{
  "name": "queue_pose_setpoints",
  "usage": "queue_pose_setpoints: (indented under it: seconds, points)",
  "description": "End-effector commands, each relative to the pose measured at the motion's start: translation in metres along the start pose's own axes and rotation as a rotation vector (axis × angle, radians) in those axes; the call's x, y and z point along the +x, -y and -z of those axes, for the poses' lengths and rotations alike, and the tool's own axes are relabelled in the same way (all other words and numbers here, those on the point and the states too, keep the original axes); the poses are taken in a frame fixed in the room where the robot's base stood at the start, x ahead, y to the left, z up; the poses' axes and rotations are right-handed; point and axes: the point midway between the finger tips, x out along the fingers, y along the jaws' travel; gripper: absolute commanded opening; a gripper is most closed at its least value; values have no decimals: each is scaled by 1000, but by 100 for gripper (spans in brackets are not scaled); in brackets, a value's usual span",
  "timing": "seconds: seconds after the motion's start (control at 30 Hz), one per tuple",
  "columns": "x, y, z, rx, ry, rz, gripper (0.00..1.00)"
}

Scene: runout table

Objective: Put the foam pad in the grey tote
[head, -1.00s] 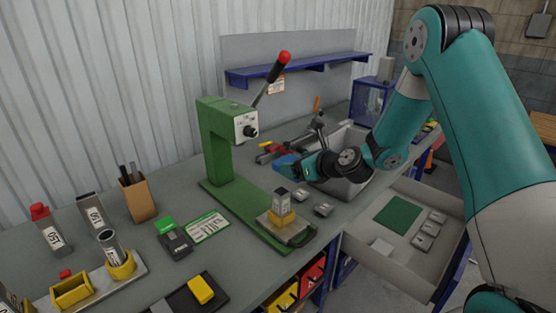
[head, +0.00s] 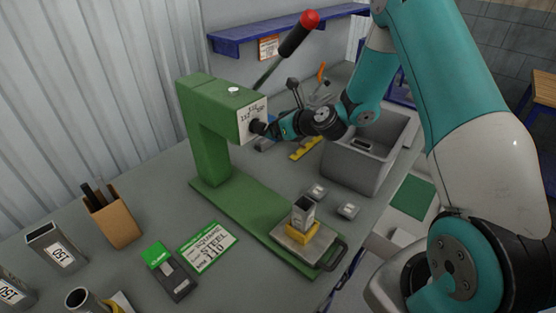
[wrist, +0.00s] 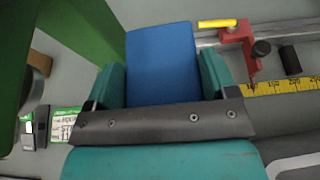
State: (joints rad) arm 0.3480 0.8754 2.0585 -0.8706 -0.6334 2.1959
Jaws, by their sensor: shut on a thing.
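The blue foam pad (wrist: 160,58) is held between the two teal fingers of my gripper (wrist: 160,82) in the wrist view. In the head view my gripper (head: 280,127) is beside the head of the green press, to the left of the grey tote. The pad is mostly hidden there by the gripper and the press. The grey tote (head: 358,171) stands open on the table at the right, with a small grey piece visible inside. My gripper is outside the tote and apart from it.
The green press (head: 205,130) with its red-knobbed lever stands close to my gripper on the left. A yellow rule (head: 306,148) lies beside the tote. Small grey blocks (head: 317,192) lie in front. An open drawer is at the lower right.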

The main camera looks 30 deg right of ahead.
Motion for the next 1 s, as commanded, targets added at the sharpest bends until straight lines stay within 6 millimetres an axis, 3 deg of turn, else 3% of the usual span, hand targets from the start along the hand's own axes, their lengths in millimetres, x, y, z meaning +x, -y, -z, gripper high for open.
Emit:
queue_pose_setpoints:
  seconds: [0.1, 0.4, 0.83, 1.0]
  points:
    - [14, -3, 33, 6, -6, -5, 57]
    - [44, -4, 102, 1, -2, -6, 57]
    - [65, -3, 151, -1, -1, -5, 57]
    - [69, -3, 160, -2, 1, -4, 57]
